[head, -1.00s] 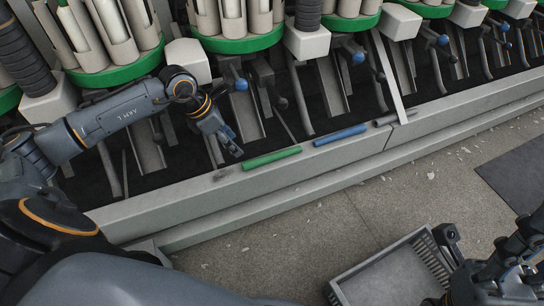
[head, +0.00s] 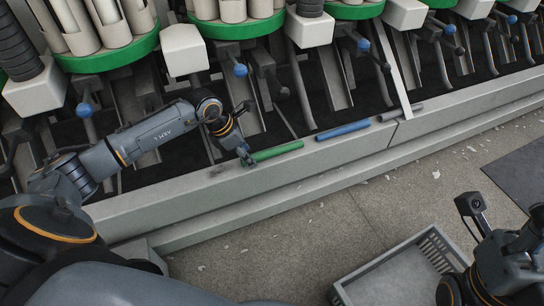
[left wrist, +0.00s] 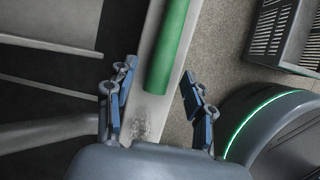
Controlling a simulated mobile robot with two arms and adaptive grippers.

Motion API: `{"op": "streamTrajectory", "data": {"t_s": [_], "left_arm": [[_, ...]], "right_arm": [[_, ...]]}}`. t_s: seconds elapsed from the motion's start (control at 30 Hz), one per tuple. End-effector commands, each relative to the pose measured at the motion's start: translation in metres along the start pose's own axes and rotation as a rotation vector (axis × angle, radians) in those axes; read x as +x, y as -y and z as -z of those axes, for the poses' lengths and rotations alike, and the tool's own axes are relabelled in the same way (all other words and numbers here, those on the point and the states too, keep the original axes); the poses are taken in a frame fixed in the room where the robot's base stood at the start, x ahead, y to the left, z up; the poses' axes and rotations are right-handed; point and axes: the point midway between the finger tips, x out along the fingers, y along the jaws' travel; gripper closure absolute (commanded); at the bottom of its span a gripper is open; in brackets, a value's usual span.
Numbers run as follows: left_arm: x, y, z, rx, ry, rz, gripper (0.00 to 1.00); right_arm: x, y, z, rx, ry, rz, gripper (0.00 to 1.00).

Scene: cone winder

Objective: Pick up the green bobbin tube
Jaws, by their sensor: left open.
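The green bobbin tube (head: 278,151) lies on the pale ledge along the front of the winder. My left gripper (head: 243,154) is low over the ledge at the tube's left end. In the left wrist view my left gripper (left wrist: 159,70) is open, and the near end of the green tube (left wrist: 170,48) lies between its spread fingers, closer to the right one. I see no clear contact. My right arm is at the lower right of the head view; its fingers cannot be made out.
A blue tube (head: 342,131) and a grey tube (head: 400,114) lie further right on the ledge (head: 150,203). Winder levers and spindles stand behind. A grey crate (head: 385,262) is at the bottom right, beside my right arm. The floor before the ledge carries small scraps.

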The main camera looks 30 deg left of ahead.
Motion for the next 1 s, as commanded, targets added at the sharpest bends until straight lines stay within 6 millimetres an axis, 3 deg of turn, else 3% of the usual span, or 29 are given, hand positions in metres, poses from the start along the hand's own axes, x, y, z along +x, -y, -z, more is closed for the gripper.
{"op": "streamTrajectory", "data": {"t_s": [0.1, 0.37, 0.6, 1.0], "left_arm": [[0.0119, 0.0, 0.0004, 0.0, 0.0, 0.0, 0.47], [0.0121, 0.0, 0.0, 0.0, -0.001, 0.0, 0.47], [0.0121, 0.0, 0.0002, 0.0, -0.001, 0.0, 0.96], [0.0092, -0.0002, -0.0009, 0.0, -0.001, 0.0, 0.99]], "right_arm": [[0.0011, 0.0005, 0.0002, -0.002, -0.017, 0.007, 0.6], [0.0033, 0.0005, 0.0, -0.002, -0.018, 0.008, 0.6], [0.0031, 0.0006, 0.0, -0.002, -0.018, 0.008, 0.6], [0.0051, 0.0006, 0.0005, -0.002, -0.02, 0.008, 0.6]]}}
